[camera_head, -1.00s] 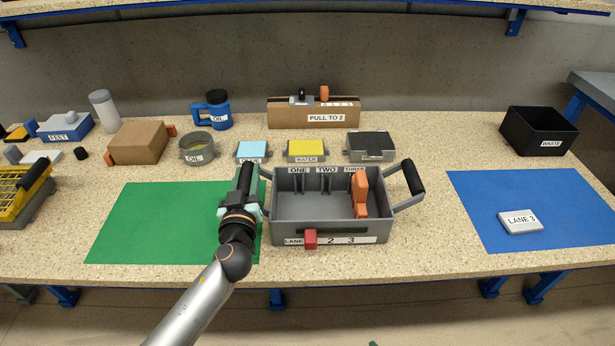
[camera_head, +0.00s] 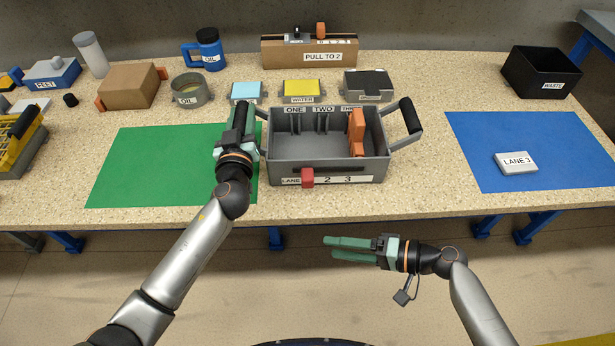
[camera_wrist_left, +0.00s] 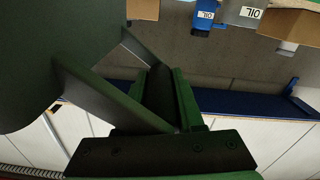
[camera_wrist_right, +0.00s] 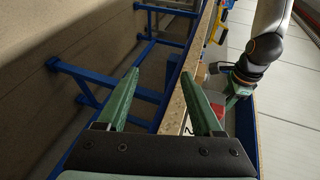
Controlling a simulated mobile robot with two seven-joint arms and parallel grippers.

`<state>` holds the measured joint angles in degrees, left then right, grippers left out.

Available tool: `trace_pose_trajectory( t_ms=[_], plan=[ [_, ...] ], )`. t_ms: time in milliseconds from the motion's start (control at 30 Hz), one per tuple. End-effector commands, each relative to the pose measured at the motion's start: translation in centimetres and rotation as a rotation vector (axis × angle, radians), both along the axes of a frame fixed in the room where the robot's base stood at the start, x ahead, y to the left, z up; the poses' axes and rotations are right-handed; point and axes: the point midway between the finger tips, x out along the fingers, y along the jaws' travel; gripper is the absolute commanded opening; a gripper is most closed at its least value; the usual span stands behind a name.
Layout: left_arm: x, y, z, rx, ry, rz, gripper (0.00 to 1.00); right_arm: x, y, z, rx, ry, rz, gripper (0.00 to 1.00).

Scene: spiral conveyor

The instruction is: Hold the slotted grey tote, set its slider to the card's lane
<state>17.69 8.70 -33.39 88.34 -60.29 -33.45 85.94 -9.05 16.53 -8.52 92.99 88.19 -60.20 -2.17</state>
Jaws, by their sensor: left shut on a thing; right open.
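The slotted grey tote (camera_head: 284,172) stands on the bench between the green and blue mats. Its slots read ONE, TWO and a partly hidden third label. An orange piece (camera_head: 356,133) stands at the third slot. The red slider (camera_head: 307,178) sits at the left of the front LANE scale, left of 2 and 3, where it covers the first mark. The card (camera_head: 517,162) reads LANE 3 on the blue mat. My left gripper (camera_head: 238,128) is shut on the tote's left handle. My right gripper (camera_head: 345,248) is open and empty, in front of the bench edge.
The green mat (camera_head: 150,165) lies left of the tote and the blue mat (camera_head: 560,150) right of it. Behind stand a yellow WATER block (camera_head: 302,90), an oil cup (camera_head: 188,90) and a cardboard fixture (camera_head: 280,54). The black WASTE bin (camera_head: 540,78) is at back right.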

Motion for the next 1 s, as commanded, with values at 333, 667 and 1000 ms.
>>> trace_pose_trajectory(
  t_ms=[333, 667, 1000],
  plan=[
    [-0.1, 0.0, -0.6, 0.002, 0.011, 0.000, 0.00, 3.8, -2.1, 9.3, 0.408, 0.018, 0.042, 0.68],
    [-0.1, 0.0, -0.7, 0.003, 0.012, -0.001, 0.00, 7.2, -3.1, 9.7, 0.325, -0.075, -0.068, 0.68],
    [-0.2, 0.0, -0.7, 0.003, 0.013, -0.002, 0.00, 9.8, 3.1, 9.7, 0.326, -0.074, -0.067, 0.68]
  ],
)
